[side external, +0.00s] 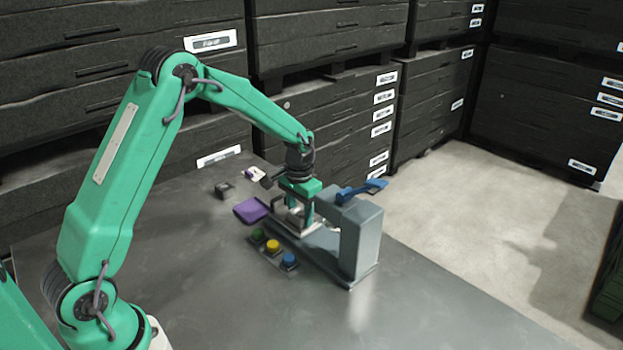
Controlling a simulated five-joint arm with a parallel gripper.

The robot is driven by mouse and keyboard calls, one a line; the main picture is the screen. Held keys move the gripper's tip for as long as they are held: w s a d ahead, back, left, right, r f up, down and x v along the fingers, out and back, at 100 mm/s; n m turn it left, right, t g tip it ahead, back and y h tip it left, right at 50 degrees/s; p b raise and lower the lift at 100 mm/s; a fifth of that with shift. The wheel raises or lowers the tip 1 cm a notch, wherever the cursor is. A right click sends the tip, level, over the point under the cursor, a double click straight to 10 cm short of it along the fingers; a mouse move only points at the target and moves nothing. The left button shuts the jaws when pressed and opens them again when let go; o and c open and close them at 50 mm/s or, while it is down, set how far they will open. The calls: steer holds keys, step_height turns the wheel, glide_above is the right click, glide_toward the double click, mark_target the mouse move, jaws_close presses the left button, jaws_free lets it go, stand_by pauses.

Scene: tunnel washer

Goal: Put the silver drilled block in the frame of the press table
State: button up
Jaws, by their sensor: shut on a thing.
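The grey press (362,236) stands on the metal table with a blue lever (360,189) on top. Its low table, with a pale frame (318,229), lies at the left of the press column. My gripper (298,213) points down just above this table, beside the press head. It is shut on a small silver block (293,209), which shows only partly between the green fingers. I cannot tell whether the block touches the frame, and its drilled holes are too small to make out.
Green (257,235), yellow (272,246) and blue (289,260) buttons stand in front of the press. A purple tray (250,210) and a small dark block (224,189) lie farther left. The table (215,285) is clear in front. Black crates (330,125) stand behind.

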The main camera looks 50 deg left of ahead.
steer(key=shift+f, duration=0.4)
stand_by(0.3)
steer(key=o, duration=1.2)
steer(key=shift+c, duration=0.2)
steer(key=shift+o, duration=0.2)
steer(key=o, duration=0.4)
steer(key=shift+s, duration=0.1)
steer(key=shift+c, duration=0.2)
steer(key=shift+r, duration=0.1)
steer(key=shift+r, duration=3.8)
